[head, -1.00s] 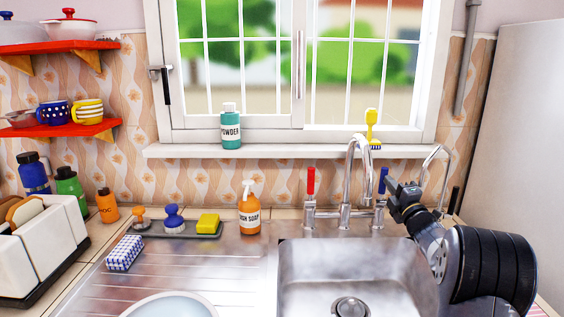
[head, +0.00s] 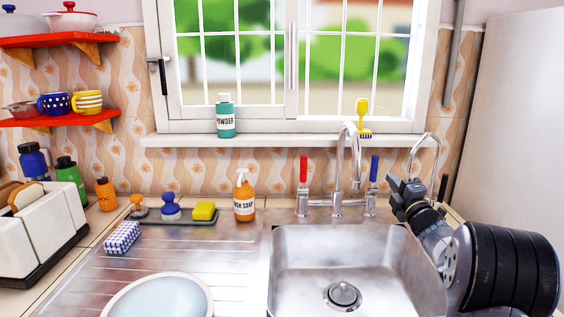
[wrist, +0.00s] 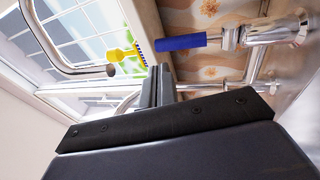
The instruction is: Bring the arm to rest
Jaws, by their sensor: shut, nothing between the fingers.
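My gripper (head: 392,182) is shut and empty at the right of the sink in the head view, beside the blue tap handle (head: 373,170). My dark arm is folded at the lower right, over the sink's right edge. In the wrist view my gripper (wrist: 161,75) points toward the window wall, and the blue handle (wrist: 182,42) shows just beyond the fingertips. I cannot tell whether they touch; in the head view a small gap shows.
The steel sink (head: 282,285) is empty, with a chrome spout (head: 341,165) and red handle (head: 303,170) behind it. A yellow brush (head: 363,115) stands on the sill. A thin chrome tap (head: 425,140) rises behind my gripper. The fridge-like white panel (head: 520,120) is at right.

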